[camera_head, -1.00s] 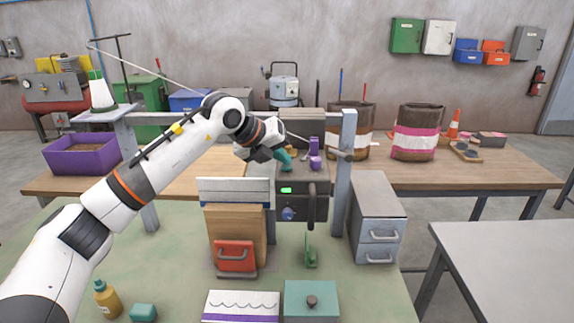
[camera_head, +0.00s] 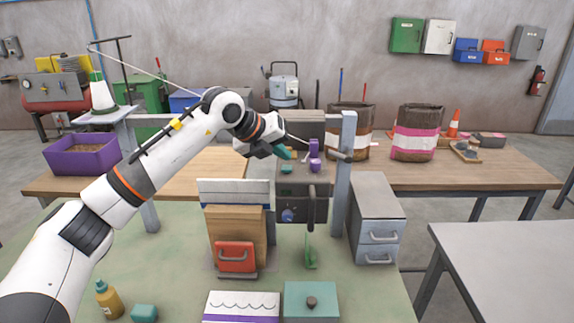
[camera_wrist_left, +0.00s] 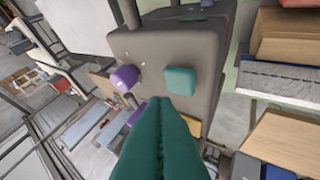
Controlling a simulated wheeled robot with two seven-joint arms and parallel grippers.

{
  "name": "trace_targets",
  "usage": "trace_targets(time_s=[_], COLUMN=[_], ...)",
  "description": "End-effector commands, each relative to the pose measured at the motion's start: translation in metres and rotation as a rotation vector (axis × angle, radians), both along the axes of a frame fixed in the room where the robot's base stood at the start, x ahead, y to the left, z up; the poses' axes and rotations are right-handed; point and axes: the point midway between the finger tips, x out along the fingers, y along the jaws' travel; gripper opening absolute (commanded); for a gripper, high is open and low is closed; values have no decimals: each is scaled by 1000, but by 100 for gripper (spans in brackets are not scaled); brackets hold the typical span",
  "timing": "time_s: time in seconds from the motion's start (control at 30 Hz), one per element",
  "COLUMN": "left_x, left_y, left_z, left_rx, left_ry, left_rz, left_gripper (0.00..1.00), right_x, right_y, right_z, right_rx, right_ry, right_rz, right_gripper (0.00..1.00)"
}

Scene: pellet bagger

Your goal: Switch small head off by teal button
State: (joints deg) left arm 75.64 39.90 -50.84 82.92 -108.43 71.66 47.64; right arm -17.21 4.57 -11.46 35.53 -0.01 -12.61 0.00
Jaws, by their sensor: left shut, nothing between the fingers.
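The small head is a dark grey boxy unit (camera_head: 318,188) on the frame, with a blue dial on its front; its display shows no green light. The teal button (camera_head: 287,169) sits on its top, beside a purple button (camera_head: 315,165). My left gripper (camera_head: 289,153) has teal fingers, shut and empty, just above and apart from the teal button in the head view. In the left wrist view, the closed fingers (camera_wrist_left: 161,105) point toward the grey housing (camera_wrist_left: 150,45), close to the teal button (camera_wrist_left: 181,80), with the purple button (camera_wrist_left: 124,78) to the left. My right gripper is not in view.
A grey upright (camera_head: 345,180) stands just right of the head. A wooden box with a red handle panel (camera_head: 236,257) is in front to the left. A grey drawer cabinet (camera_head: 373,215) stands at right. Paper sacks (camera_head: 417,132) stand behind on the wooden table.

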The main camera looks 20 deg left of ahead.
Motion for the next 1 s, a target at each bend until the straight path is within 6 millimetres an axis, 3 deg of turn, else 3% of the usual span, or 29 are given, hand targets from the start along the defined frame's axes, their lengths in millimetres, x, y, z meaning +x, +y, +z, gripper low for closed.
trace_targets(time_s=[0.17, 0.7, 1.0], left_x=[0, 0, 0], left_y=[0, 0, 0], left_z=[4, 57, 60], left_rx=[0, -1, 0], left_ry=[0, -1, 1], left_rz=[0, 0, -1], left_gripper=[0, 0, 0], right_x=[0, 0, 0], right_y=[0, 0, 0], right_z=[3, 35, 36], right_rx=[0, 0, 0], right_ry=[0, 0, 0], right_rz=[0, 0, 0], right_gripper=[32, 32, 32])
